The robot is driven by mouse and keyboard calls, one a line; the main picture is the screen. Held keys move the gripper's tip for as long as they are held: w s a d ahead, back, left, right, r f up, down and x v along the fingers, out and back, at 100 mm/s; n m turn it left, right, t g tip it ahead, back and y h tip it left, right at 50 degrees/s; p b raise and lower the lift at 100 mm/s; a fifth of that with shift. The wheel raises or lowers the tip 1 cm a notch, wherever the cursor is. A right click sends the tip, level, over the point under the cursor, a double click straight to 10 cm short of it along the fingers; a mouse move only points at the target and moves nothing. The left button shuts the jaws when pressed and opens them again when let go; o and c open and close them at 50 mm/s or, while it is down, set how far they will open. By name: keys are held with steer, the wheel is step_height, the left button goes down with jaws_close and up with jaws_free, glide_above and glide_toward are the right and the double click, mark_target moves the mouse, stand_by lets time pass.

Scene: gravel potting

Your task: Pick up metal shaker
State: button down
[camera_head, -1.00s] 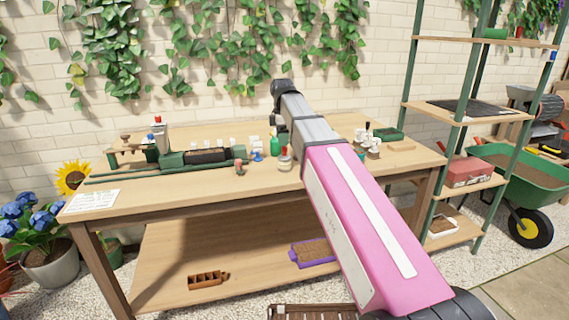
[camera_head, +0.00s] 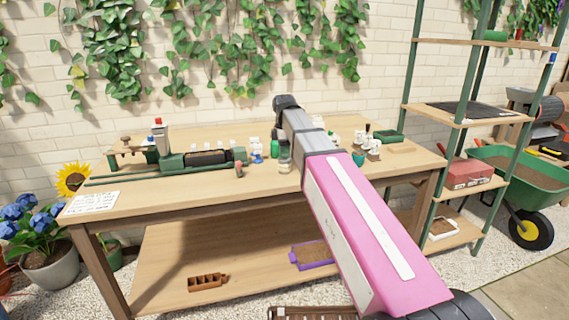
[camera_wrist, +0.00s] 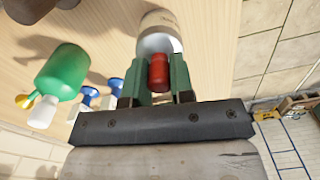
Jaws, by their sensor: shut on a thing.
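The metal shaker (camera_head: 285,168) is a small pale grey container near the middle of the workbench (camera_head: 200,188), below my gripper (camera_head: 284,152). In the wrist view, its pale body with faint lettering (camera_wrist: 160,42) and its red top (camera_wrist: 159,72) show between the two green fingers of my gripper (camera_wrist: 160,82). The fingers are shut on the red top. I cannot tell whether its base touches the bench. My forearm crosses the bench and hides part of its right side.
A green bottle (camera_wrist: 62,72) stands close beside the gripper, with small blue-and-white pieces (camera_wrist: 87,97) near it. A green potting fixture (camera_head: 205,160) fills the bench's left. A teal cup (camera_head: 358,158) and white pots (camera_head: 374,147) stand right. The bench's front strip is mostly clear.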

steer(key=shift+r, duration=0.5)
steer(key=r, duration=0.3)
steer(key=shift+s+a+r, duration=0.3)
steer(key=shift+r, duration=0.05)
steer(key=s+a+r, duration=0.6)
steer(key=s+a, duration=0.1)
steer(key=shift+s+a+r, duration=0.15)
steer(key=shift+s+a, duration=0.1)
steer(key=shift+a, duration=0.15)
